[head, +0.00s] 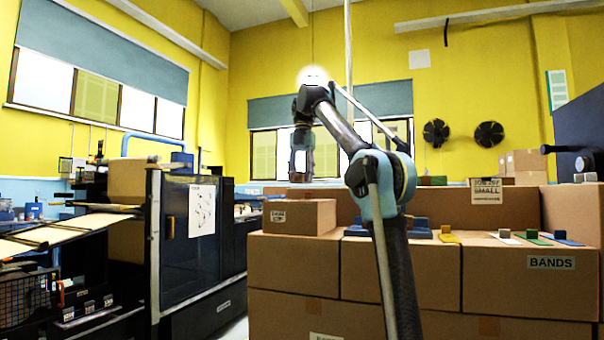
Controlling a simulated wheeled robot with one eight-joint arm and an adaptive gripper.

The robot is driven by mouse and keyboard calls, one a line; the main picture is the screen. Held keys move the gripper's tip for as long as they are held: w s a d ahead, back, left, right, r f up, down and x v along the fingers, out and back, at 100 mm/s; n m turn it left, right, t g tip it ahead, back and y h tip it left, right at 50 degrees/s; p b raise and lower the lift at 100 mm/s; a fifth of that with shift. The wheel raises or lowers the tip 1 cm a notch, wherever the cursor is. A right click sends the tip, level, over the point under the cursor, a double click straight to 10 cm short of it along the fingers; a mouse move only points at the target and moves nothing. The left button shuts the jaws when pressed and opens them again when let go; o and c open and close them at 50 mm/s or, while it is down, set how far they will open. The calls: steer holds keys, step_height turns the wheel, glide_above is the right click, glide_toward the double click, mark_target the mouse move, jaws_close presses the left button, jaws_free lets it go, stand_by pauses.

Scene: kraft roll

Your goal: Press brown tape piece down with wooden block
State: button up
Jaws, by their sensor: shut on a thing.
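My gripper (300,176) points down above the small cardboard box (300,217) on the left of the stacked cartons. It is shut on a small brownish thing, which looks like the wooden block (299,178); its shape is mostly hidden by the fingers. A gap shows between the held thing and the box top. I cannot clearly make out the brown tape piece on the box top, which is seen nearly edge-on.
Large cartons (400,275) form a waist-high surface. Blue pieces (420,223), a yellow strip (448,238), a green strip (533,240) and small blocks lie on it. More cartons (505,207) stand behind. A dark machine (205,240) stands at the left.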

steer(key=shift+a+f, duration=0.1)
steer(key=shift+f, duration=2.15)
steer(key=shift+s+f, duration=0.1)
steer(key=shift+f, duration=0.35)
steer(key=shift+r, duration=3.55)
